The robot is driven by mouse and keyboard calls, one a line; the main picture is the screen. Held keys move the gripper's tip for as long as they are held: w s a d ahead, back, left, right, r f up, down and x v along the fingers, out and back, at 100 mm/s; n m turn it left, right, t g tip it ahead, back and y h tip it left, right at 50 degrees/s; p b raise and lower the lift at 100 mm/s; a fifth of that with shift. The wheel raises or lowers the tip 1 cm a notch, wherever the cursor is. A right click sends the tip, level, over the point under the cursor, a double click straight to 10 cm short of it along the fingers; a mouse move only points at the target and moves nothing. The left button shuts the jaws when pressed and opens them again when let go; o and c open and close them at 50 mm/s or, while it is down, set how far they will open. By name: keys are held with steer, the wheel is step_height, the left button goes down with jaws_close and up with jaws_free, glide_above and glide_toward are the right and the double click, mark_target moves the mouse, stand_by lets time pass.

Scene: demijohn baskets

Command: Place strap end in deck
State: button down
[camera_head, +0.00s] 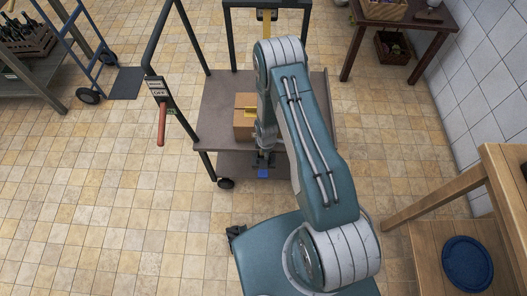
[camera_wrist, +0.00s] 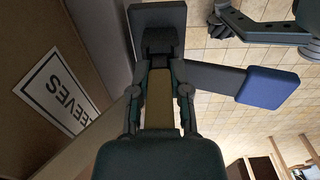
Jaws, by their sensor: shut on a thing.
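The deck (camera_head: 217,112) is the grey-brown top of a wheeled cart. A cardboard box (camera_head: 243,131) stands on it, partly behind my arm, with a yellow strip on it; its labelled side (camera_wrist: 28,75) fills the left of the wrist view. My gripper (camera_wrist: 160,50) is shut on a dark fitting at the cart's near edge; it also shows in the head view (camera_head: 264,158). A tan-yellow strap (camera_wrist: 160,98) shows between the fingers. A dark bar with a blue tip (camera_wrist: 268,87) sticks out right; the blue also shows below my gripper. Whether the fitting touches the deck is hidden.
A hand truck (camera_head: 88,60) stands far left. A wooden table (camera_head: 440,185) with a blue round item (camera_head: 467,262) is at right.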

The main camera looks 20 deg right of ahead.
steer(key=shift+a+f, duration=0.15)
steer(key=shift+f, duration=0.35)
steer(key=c, duration=0.9)
jaws_free()
steer(key=shift+o, duration=0.2)
steer(key=shift+f, duration=0.2)
steer(key=shift+r, duration=0.1)
